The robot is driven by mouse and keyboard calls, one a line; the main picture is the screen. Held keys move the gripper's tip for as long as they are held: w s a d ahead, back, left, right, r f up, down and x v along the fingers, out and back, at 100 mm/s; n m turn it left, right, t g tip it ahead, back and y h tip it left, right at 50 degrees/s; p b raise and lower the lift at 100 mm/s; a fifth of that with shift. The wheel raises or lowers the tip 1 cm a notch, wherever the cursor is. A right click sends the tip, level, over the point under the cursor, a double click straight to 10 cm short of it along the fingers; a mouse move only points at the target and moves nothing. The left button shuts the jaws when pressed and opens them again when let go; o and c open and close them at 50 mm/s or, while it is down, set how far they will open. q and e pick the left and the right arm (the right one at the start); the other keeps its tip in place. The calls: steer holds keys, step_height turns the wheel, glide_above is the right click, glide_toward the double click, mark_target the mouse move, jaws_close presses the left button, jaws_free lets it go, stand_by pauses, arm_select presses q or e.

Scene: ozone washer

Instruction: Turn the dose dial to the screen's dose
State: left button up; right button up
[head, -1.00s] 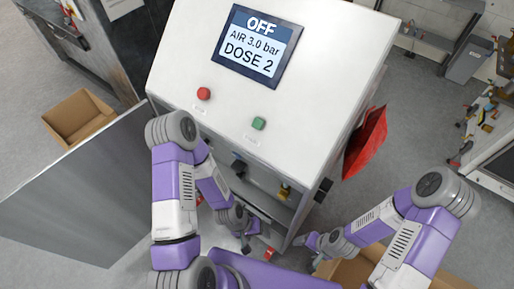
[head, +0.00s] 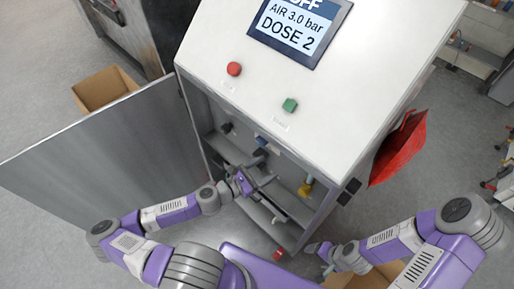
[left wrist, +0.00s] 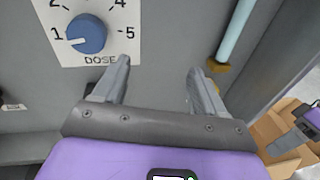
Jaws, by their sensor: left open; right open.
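The screen (head: 299,30) on the white cabinet (head: 375,75) reads AIR 3.0 bar and DOSE 2; its top line is partly cut off. In the left wrist view the dose dial (left wrist: 87,34) is a round blue knob on a white numbered plate (left wrist: 110,45). Its white mark points left and slightly down, near the 1. My left gripper (head: 262,178) is at the cabinet's open front. Its fingers (left wrist: 158,78) are open and empty, with the dial ahead and to the left, apart from them. My right gripper (head: 318,248) is open, low at the cabinet's right.
A red button (head: 234,69) and a green button (head: 290,105) sit on the sloped top. The open door (head: 100,150) stands to the left. A light-blue tube (left wrist: 237,30) with a brass fitting runs right of the dial. A red bag (head: 400,148) hangs on the cabinet's right side.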

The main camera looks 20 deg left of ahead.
mark_target(259, 143)
arm_select(q)
steer(key=a+r+n+t+y, duration=0.2)
steer(key=a+n+y, duration=0.15)
steer(key=a, duration=0.45)
steer(key=shift+b+x, duration=0.55)
steer(key=shift+x, duration=3.3)
steer(key=shift+d, duration=0.1)
steer(key=c, duration=1.1)
